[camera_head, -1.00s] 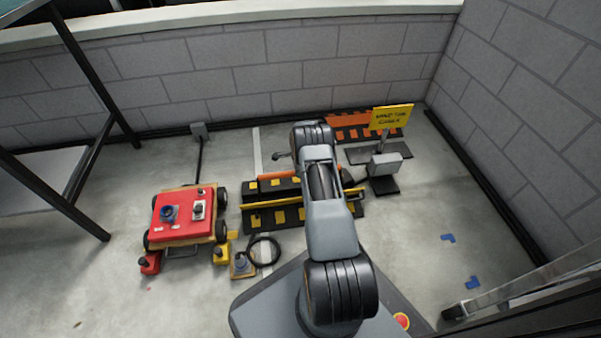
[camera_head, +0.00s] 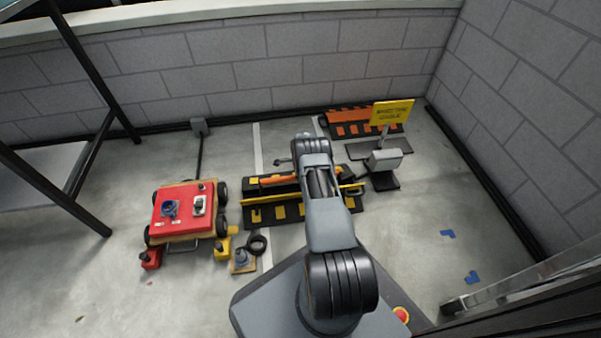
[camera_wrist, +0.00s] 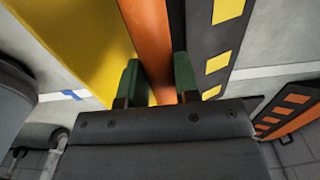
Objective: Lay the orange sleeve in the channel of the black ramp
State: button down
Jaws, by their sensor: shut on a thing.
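The black ramp (camera_head: 267,215) with yellow patches lies on the floor, partly behind my arm. Its yellow lid (camera_head: 352,189) runs along the middle and fills the left of the wrist view (camera_wrist: 70,45). The orange sleeve (camera_head: 275,180) lies along the ramp, level with its far half; it also shows in the wrist view (camera_wrist: 150,35) between the yellow lid and the black patched half. My gripper (camera_wrist: 157,72) is shut on the sleeve, one green finger on each side. My arm hides the gripper in the head view. I cannot tell how deep the sleeve sits.
A red cart (camera_head: 187,213) stands left of the ramp, with small red and yellow items before it. A black ring (camera_head: 257,244) lies near the ramp's left front. A yellow sign (camera_head: 393,112), a grey box (camera_head: 384,159) and an orange-black barrier (camera_head: 345,119) are behind right.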

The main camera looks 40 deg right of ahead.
jog(key=shift+f, duration=1.7)
jog(key=c, duration=0.8)
grip_release()
notch_tip(320, 180, up, 14)
jog(key=p, duration=0.6)
jog(key=shift+f, duration=0.1)
jog(key=shift+p, duration=0.3)
